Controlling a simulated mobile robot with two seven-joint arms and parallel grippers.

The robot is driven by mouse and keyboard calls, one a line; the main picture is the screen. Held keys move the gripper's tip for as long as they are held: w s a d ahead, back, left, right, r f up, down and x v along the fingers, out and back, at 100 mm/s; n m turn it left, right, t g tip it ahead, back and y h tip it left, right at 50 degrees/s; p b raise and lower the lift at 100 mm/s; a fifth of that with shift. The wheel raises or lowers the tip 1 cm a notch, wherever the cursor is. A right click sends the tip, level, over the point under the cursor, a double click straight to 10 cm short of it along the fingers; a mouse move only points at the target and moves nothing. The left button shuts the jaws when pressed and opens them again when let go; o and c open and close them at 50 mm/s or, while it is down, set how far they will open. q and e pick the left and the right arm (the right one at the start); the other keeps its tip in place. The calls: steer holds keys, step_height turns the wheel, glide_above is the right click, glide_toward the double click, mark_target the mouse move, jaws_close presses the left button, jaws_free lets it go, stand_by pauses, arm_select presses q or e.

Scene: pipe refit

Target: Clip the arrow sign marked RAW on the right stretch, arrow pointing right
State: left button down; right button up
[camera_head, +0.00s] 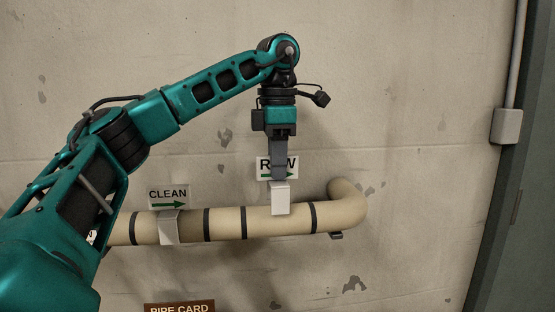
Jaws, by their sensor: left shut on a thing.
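The RAW sign (292,167) is a white plate with a green arrow pointing right, partly hidden behind my left gripper. Its white clip (280,198) is at the front of the right stretch of the cream pipe (258,221), between two dark bands. My left gripper (279,176) points down and is shut on the RAW sign just above the pipe. I cannot tell whether the clip is fully seated. My right gripper is not in view.
A CLEAN sign (168,197), arrow right, sits on the pipe's middle stretch. A brown PIPE CARD (179,308) shows at the bottom edge. The pipe bends into the wall at right. A grey box (507,126) and dark door frame (515,230) stand far right.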

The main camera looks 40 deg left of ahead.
mark_target(278, 182)
arm_select(q)
steer(key=shift+f, duration=0.2)
stand_by(0.4)
steer(key=shift+f, duration=0.35)
steer(key=shift+f, duration=0.15)
stand_by(0.3)
steer(key=shift+f+b, duration=0.85)
steer(key=shift+f, duration=0.25)
steer(key=shift+f+b, duration=0.3)
steer(key=shift+f, duration=0.35)
stand_by(0.4)
steer(key=c, duration=0.6)
jaws_free()
steer(key=shift+o, duration=0.2)
steer(key=shift+r, duration=0.2)
